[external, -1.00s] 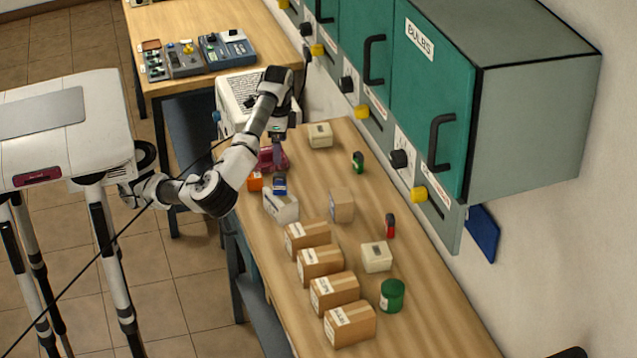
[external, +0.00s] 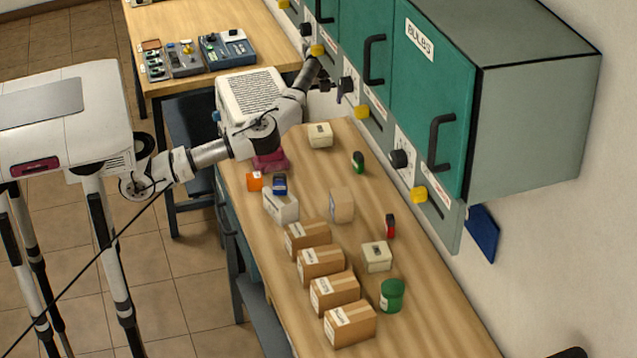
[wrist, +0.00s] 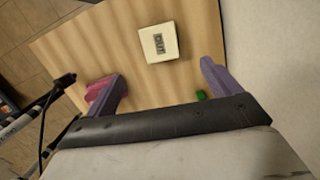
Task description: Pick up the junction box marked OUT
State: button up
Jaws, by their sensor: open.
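The junction box marked OUT (wrist: 159,43) is a small cream box with a dark label on top. In the wrist view it lies on the wooden bench, beyond my open fingertips and between their lines. In the external view it appears to be the cream box (external: 320,135) near the far end of the bench; its label is too small to read there. My gripper (wrist: 162,82) is open and empty, with purple fingers apart. In the external view my gripper (external: 330,86) is above the bench near the cabinets, partly hard to make out. Another cream box (external: 376,257) stands nearer the front.
A magenta object (external: 270,160) and a green item (external: 358,161) flank the far cream box. Several cardboard boxes (external: 335,290), a green can (external: 392,295) and a red item (external: 390,226) stand nearer. Green cabinets (external: 430,100) with protruding handles and knobs line the wall.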

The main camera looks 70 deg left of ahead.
jog(key=p, duration=0.1)
send_over(320, 129)
jog(key=d, duration=0.1)
notch_tip(320, 129, down, 8)
jog(key=shift+r, duration=0.1)
jog(key=shift+a+f+p, duration=0.15)
jog(key=shift+f+p, duration=0.25)
jog(key=shift+f, duration=0.5)
jog(key=shift+a+f+p, duration=0.2)
jog(key=shift+f+p, duration=0.2)
jog(key=shift+f, duration=0.5)
jog(key=shift+a+f+p, duration=0.15)
jog(key=shift+f+p, duration=0.25)
jog(key=shift+f, duration=0.5)
jog(key=c, duration=1.1)
jog(key=shift+r, duration=0.15)
